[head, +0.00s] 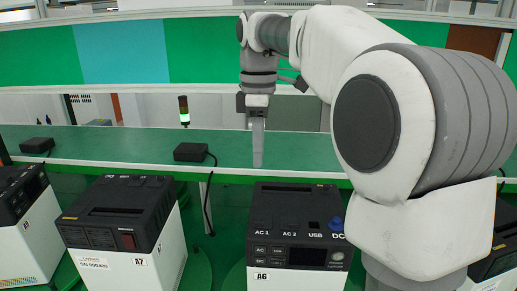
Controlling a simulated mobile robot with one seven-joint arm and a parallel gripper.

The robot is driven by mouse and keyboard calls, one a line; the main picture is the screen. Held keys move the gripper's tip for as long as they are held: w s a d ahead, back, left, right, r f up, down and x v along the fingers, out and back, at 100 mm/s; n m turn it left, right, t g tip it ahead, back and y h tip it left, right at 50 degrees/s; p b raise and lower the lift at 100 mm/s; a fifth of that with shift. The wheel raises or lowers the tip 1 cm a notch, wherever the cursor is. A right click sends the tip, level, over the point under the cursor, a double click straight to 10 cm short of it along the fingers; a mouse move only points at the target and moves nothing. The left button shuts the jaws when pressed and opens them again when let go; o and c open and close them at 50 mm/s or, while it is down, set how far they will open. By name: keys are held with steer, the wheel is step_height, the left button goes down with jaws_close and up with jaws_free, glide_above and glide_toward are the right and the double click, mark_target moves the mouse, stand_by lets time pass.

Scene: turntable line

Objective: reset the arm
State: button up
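My gripper (257,163) points straight down in the middle of the head view, at the end of my raised white and grey arm. It hangs in front of the green bench, above the back edge of the black-topped power unit marked A6 (299,238). A gap shows between its tip and the unit's top in the picture. The fingers line up as one narrow grey shape, so I cannot see whether they are apart. No object shows at the fingertips.
Unit A7 (127,218) stands left of A6, with another unit (30,240) at the far left. One more is partly hidden behind my arm at right.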

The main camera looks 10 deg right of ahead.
steer(key=s+f+m+t, duration=0.2)
steer(key=s+f+m, duration=0.2)
steer(key=s, duration=0.3)
steer(key=s+d+f+m+t, duration=0.1)
steer(key=s+f+m, duration=0.3)
steer(key=s, duration=0.3)
steer(key=s+f+m+t+b, duration=0.1)
steer(key=s+f+m+t, duration=0.1)
steer(key=s+f+m, duration=0.2)
steer(key=shift+s+d+m+t, duration=0.25)
steer(key=shift+s+m, duration=0.95)
steer(key=shift+s, duration=0.75)
